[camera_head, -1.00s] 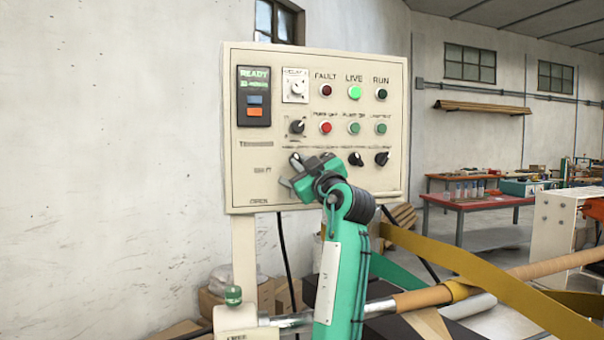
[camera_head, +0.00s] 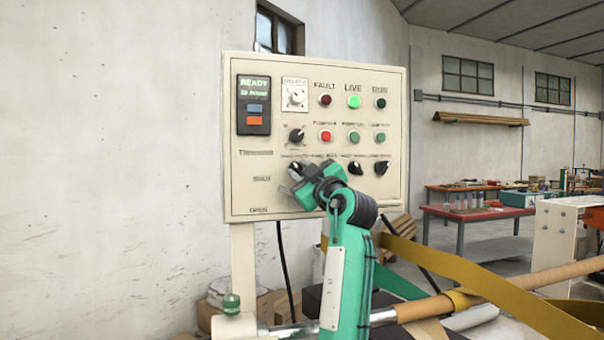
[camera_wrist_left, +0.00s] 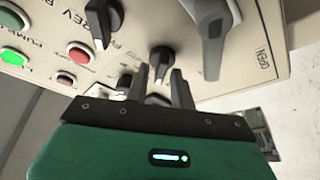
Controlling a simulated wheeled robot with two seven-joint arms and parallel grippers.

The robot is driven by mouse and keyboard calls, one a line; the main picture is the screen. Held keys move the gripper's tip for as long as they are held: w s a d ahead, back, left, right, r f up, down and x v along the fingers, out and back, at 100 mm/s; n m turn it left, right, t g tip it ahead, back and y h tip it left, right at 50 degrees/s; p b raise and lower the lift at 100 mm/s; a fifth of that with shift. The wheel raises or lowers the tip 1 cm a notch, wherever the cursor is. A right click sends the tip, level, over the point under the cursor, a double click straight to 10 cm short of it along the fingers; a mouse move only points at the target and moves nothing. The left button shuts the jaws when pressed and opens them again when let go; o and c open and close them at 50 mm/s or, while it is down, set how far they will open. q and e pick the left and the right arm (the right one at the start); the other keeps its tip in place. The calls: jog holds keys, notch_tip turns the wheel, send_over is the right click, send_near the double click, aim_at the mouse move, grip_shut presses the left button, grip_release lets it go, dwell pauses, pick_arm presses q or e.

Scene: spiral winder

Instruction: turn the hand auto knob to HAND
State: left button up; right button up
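A cream control panel (camera_head: 240,185) carries several black selector knobs, with labels too small to read surely. One knob (camera_head: 296,135) is in the middle left, and two others (camera_head: 355,168) (camera_head: 382,167) are at the lower right. My left gripper (camera_head: 292,180) is at the panel's lower left, over the left end of the bottom knob row, partly hiding it. In the left wrist view its two fingers (camera_wrist_left: 162,88) stand apart with a gap between them, close to a black knob (camera_wrist_left: 160,60). A large grey lever-like part (camera_wrist_left: 211,38) is beside them. Contact cannot be told. My right gripper is out of view.
Lit LIVE lamp (camera_head: 354,102), a red button (camera_head: 326,136) and a READY display (camera_head: 253,104) are on the panel. A yellow band (camera_head: 440,262) and a long roller (camera_head: 420,305) lie at the lower right. A red table (camera_head: 480,213) stands far back.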

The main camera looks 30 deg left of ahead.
pick_arm(q)
jog(key=shift+o, duration=0.5)
jog(key=shift+f, duration=0.1)
